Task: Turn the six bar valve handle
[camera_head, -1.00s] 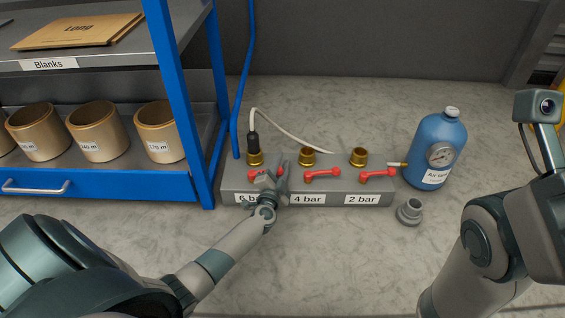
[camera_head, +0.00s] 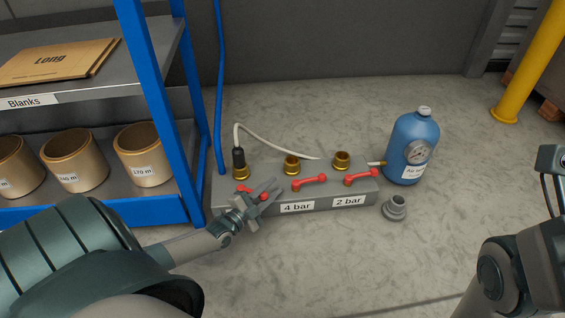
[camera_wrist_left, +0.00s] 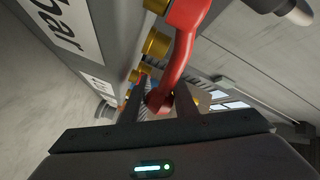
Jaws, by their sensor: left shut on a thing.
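The six bar valve handle (camera_head: 243,189) is red and sits at the left end of the grey valve block (camera_head: 368,199), below a brass fitting with a black connector. My left gripper (camera_head: 262,196) is at this handle, and its fingers hide part of it and the six bar label. In the left wrist view the red handle (camera_wrist_left: 181,58) runs down between my two dark fingers, its rounded end between them. My left gripper is shut on it. My right arm shows at the right edge, but its gripper is out of view.
The four bar handle (camera_head: 309,181) and two bar handle (camera_head: 361,178) stand to the right on the same block. A blue-framed shelf (camera_head: 160,110) stands close on the left. The floor in front is clear.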

